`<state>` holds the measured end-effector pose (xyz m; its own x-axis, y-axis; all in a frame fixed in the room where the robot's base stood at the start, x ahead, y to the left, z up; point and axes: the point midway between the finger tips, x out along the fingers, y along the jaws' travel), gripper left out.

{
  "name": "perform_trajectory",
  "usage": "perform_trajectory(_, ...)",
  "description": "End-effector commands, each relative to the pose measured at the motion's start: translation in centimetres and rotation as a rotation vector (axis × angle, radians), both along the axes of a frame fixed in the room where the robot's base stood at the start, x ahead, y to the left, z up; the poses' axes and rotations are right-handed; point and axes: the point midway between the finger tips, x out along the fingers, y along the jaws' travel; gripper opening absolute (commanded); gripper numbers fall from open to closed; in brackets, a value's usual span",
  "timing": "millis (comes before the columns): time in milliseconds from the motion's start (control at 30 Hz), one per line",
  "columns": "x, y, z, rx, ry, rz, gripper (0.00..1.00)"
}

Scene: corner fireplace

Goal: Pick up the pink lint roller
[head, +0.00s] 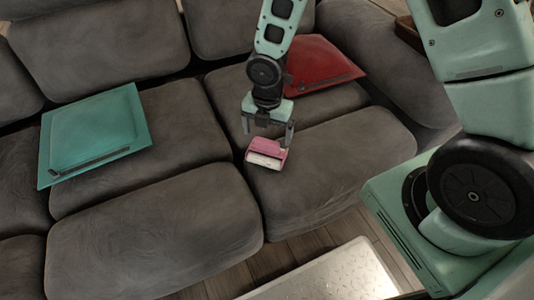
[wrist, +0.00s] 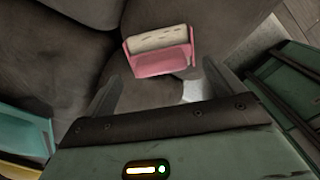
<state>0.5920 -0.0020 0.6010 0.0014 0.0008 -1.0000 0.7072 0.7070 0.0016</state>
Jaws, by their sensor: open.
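The pink lint roller (head: 267,153) lies on the grey sofa's seat cushions, its white roll toward the front in the head view. My gripper (head: 268,134) is above it and a little behind it, pointing down, with its fingers apart. In the wrist view the lint roller (wrist: 160,52) is beyond the two fingertips (wrist: 160,85), with its white roll at the far side and its pink body nearer. The fingers are open and nothing is between them. I cannot tell the exact height of the gripper over the roller.
A teal folder-like item (head: 95,135) lies on the sofa at left, and a red one (head: 318,66) lies behind my gripper. The grey sofa (head: 150,235) has deep gaps between its cushions. A pale metallic panel (head: 335,275) is at the front over the wooden floor (head: 285,255).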

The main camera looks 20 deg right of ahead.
Motion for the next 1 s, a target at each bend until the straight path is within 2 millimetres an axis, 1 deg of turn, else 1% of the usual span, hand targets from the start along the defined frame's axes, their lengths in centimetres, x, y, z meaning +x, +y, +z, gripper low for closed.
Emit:
perform_trajectory(33, -0.1, 0.1, -0.8, -0.001, 0.002, 0.001, 0.94)
perform_trajectory(200, -0.3, 0.2, -3.5, -0.002, 0.004, 0.000, 0.94)
perform_trajectory(300, -0.2, 0.2, -4.6, -0.001, 0.003, 0.000, 0.94)
perform_trajectory(533, -0.2, 0.2, -4.7, -0.001, 0.001, -0.001, 0.94)
perform_trajectory(567, -0.2, 0.2, -4.7, -0.001, 0.001, -0.001, 0.91)
perform_trajectory(600, -0.2, 0.2, -4.7, -0.001, 0.001, -0.001, 0.80)
perform_trajectory(667, -0.2, 0.2, -4.7, -0.001, 0.001, -0.001, 0.63)
perform_trajectory(700, -0.2, 0.2, -4.7, -0.001, 0.001, -0.001, 0.52)
perform_trajectory(733, -0.2, 0.2, -4.7, -0.001, 0.001, -0.001, 0.44)
perform_trajectory(767, -0.2, 0.2, -4.7, -0.001, 0.001, -0.001, 0.43)
perform_trajectory(800, -0.2, 0.2, -4.6, -0.001, 0.001, -0.001, 0.39)
perform_trajectory(1000, -0.2, 0.2, -4.6, -0.001, 0.001, -0.001, 0.39)
